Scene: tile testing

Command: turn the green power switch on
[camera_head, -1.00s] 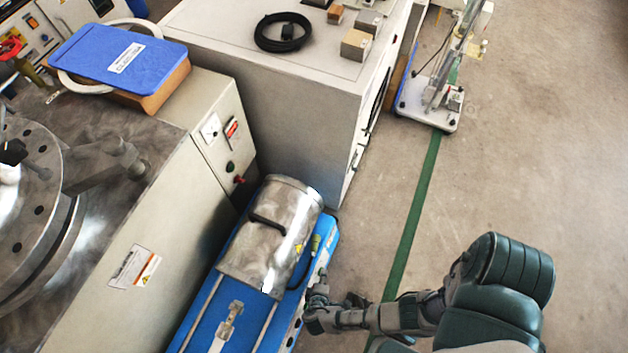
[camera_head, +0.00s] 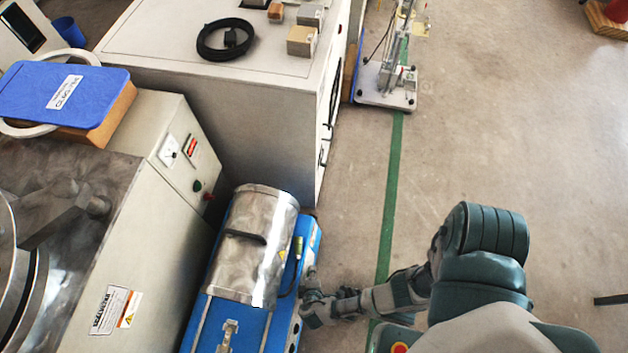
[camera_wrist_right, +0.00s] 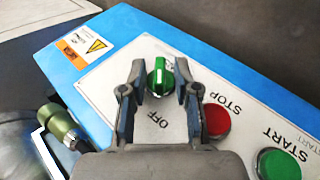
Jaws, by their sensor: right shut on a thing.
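The green power switch (camera_wrist_right: 160,77) is a round knob with a raised grip on the white control panel (camera_wrist_right: 120,85) of the blue machine. A white line on the knob runs roughly up and down in the wrist view, and the OFF label lies just below it. My right gripper (camera_wrist_right: 160,76) has one finger on each side of the knob and is shut on it. In the head view my right gripper (camera_head: 306,299) is at the right side of the blue machine (camera_head: 257,325); the knob is hidden there. My left gripper is not in view.
A red STOP button (camera_wrist_right: 215,120) and a green START button (camera_wrist_right: 279,164) sit beside the knob. A metal cover (camera_head: 250,250) tops the blue machine. A large grey cabinet (camera_head: 255,110) stands behind it. Open floor with a green line (camera_head: 388,200) lies to the right.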

